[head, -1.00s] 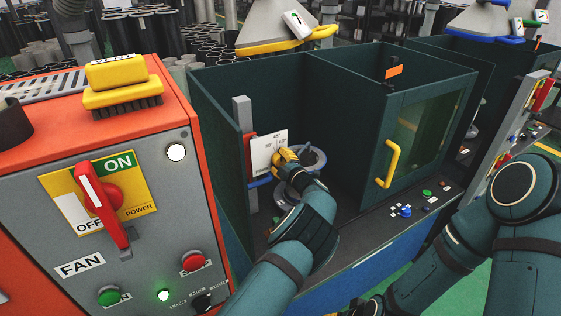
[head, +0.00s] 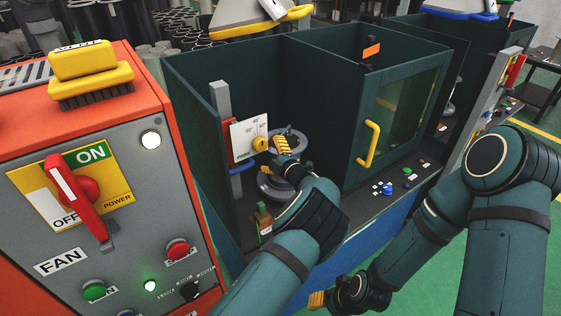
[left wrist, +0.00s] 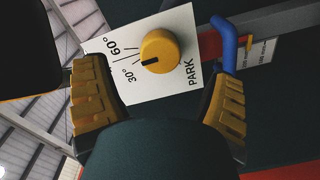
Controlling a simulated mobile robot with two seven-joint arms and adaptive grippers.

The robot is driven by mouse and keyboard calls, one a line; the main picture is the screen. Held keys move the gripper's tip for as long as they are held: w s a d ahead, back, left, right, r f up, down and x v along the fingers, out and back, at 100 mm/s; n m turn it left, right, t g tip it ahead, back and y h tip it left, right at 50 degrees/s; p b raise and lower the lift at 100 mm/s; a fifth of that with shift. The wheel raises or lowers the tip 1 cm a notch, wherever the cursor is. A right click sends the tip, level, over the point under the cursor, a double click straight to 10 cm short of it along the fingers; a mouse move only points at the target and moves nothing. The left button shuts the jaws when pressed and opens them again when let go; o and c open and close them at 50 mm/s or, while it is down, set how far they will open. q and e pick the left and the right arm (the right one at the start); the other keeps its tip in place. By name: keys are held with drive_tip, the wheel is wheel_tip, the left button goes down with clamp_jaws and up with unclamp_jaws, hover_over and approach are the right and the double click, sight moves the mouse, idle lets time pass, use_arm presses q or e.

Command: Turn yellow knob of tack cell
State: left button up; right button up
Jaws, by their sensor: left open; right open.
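The yellow knob (head: 260,144) sits on a white dial plate (head: 242,136) inside the left bay of the dark green tack cell (head: 305,50). My right gripper (head: 316,300) is low at the bottom, outside the cell, away from the knob.
A round grey fixture (head: 275,185) stands beside my left gripper in the bay. A blue lever (left wrist: 224,45) is close to the dial plate. The orange fan box (head: 90,180) stands at left. The glazed door (head: 400,105) with yellow handle is at right.

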use_arm(q)
drive_tip(key=v, duration=0.6)
drive_tip(key=shift+s+d, duration=0.1)
idle(0.3)
